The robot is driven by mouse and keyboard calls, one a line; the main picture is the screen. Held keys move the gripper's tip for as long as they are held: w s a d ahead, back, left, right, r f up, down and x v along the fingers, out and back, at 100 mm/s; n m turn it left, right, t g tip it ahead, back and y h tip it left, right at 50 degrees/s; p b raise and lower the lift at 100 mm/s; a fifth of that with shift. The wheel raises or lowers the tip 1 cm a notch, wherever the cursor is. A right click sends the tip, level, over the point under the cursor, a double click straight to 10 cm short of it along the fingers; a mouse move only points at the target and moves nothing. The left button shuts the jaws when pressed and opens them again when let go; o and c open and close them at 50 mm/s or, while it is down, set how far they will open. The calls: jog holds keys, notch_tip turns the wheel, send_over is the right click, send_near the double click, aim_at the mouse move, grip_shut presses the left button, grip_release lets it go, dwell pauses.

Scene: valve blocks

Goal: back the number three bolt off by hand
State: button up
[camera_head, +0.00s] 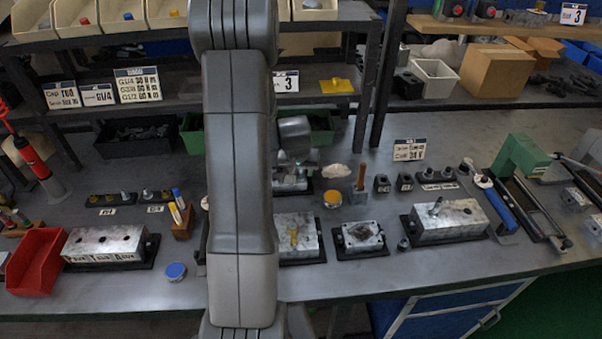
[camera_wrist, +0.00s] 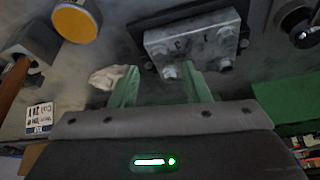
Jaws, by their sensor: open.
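A grey metal block on a dark base (camera_head: 290,183) stands at the back middle of the bench, partly hidden behind my arm. In the wrist view the block (camera_wrist: 196,42) shows its face with dark marks and bolt heads near its corners. I cannot tell which is number three. My gripper (camera_wrist: 160,68) has its two pale green fingers apart with nothing held. The right finger overlaps the block's lower edge, close to the lower left bolt; I cannot tell whether they touch.
A crumpled white rag (camera_wrist: 108,77) and a yellow-lidded tin (camera_wrist: 76,22) lie beside the block. A wooden-handled tool (camera_head: 360,178) stands to the right. Other valve blocks, such as one with an upright bolt (camera_head: 448,220), line the bench. A green bin (camera_wrist: 285,98) stands behind.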

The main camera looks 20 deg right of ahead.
aim_at(302, 177)
jog(key=shift+x, duration=1.85)
grip_shut()
jog(key=shift+d+n+t+y, duration=0.15)
jog(key=shift+n+y, duration=0.2)
jog(key=shift+n, duration=0.65)
jog(key=shift+d+n+t+y, duration=0.15)
jog(key=shift+n+y, duration=0.2)
jog(key=shift+n, duration=0.65)
